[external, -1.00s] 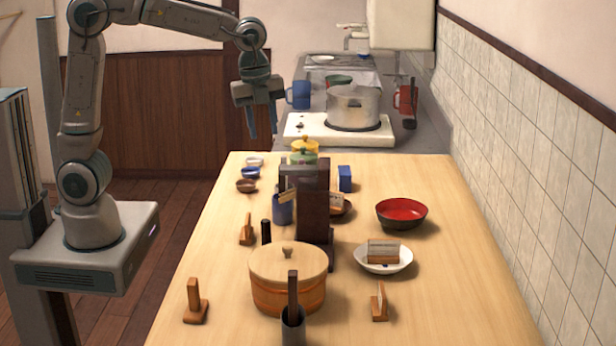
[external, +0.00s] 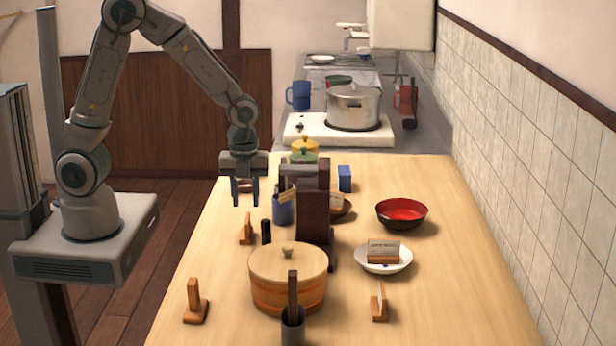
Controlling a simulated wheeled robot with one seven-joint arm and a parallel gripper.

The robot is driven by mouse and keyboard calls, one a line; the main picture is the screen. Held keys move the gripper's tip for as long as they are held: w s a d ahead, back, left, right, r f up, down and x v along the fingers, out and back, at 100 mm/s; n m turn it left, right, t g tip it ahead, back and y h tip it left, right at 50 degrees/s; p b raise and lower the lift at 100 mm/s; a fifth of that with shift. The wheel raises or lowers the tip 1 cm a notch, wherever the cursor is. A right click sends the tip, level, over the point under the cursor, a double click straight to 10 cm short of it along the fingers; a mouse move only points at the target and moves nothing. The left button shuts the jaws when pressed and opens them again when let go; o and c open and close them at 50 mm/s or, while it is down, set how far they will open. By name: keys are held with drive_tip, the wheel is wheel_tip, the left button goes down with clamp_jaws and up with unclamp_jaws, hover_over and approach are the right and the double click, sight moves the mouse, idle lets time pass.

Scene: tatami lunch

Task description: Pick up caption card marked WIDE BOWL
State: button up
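Several caption cards stand in small wooden holders, and I cannot read WIDE BOWL on any of them. One card with small dark lettering (external: 383,246) stands in a holder on the white dish at the right. Another card (external: 336,202) is in a dark dish behind the dark upright stand. Wooden holders seen edge-on stand at the left (external: 246,231), front left (external: 195,303) and front right (external: 379,303); their card faces are hidden.
A dark upright stand (external: 314,215) and a blue cup (external: 283,208) are right of my gripper. A lidded wooden tub (external: 288,285) stands in front. A red bowl (external: 402,213) and white dish (external: 404,259) are at the right. The table's left front is mostly clear.

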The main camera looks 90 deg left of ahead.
sight(247, 218)
drive_tip(key=shift+w+f+p, duration=0.1)
drive_tip(key=shift+f+p, duration=0.55)
drive_tip(key=shift+f, duration=2.7)
clamp_jaws()
